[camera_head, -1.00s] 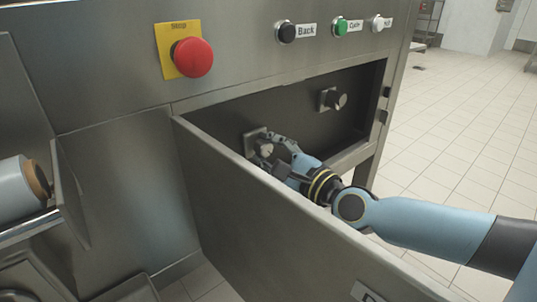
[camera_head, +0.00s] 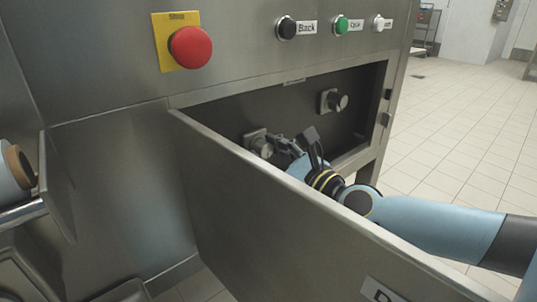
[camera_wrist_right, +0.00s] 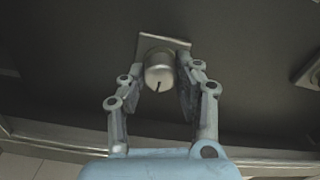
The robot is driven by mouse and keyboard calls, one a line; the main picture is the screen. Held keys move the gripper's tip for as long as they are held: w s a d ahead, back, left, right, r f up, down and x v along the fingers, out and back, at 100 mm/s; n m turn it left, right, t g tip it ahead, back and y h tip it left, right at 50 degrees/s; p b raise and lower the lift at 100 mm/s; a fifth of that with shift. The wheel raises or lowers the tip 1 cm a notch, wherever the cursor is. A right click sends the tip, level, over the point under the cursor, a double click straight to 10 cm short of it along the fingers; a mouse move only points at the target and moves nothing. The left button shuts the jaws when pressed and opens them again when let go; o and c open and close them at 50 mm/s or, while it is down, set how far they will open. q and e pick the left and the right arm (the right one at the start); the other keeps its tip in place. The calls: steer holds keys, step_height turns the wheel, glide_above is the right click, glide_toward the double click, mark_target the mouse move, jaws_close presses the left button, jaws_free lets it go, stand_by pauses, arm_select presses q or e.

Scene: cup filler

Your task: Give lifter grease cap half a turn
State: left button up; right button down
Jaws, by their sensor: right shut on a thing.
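Two round metal grease caps on square plates sit on the back wall of the open recess. The lower left cap (camera_head: 262,147) is the one my right gripper (camera_head: 284,146) reaches. In the right wrist view this cap (camera_wrist_right: 159,72) lies between the two fingers of my right gripper (camera_wrist_right: 158,84), which is shut on it. A dark mark on the cap's face points down there. The other cap (camera_head: 337,101) is higher and to the right, untouched. I cannot read which one is labelled lifter. My left gripper is not in view.
The open steel door (camera_head: 250,205) stands in front of the recess, with my right arm reaching over it. Above are a red stop button (camera_head: 190,47) and black (camera_head: 287,28), green (camera_head: 341,25) and white (camera_head: 379,23) buttons. Tiled floor (camera_head: 450,130) is clear at right.

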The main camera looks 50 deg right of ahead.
steer(key=shift+f, duration=0.1)
stand_by(0.4)
steer(key=c, duration=0.9)
jaws_free()
steer(key=shift+c, duration=0.2)
steer(key=s+a, duration=0.1)
steer(key=s, duration=1.1)
steer(key=shift+a, duration=0.15)
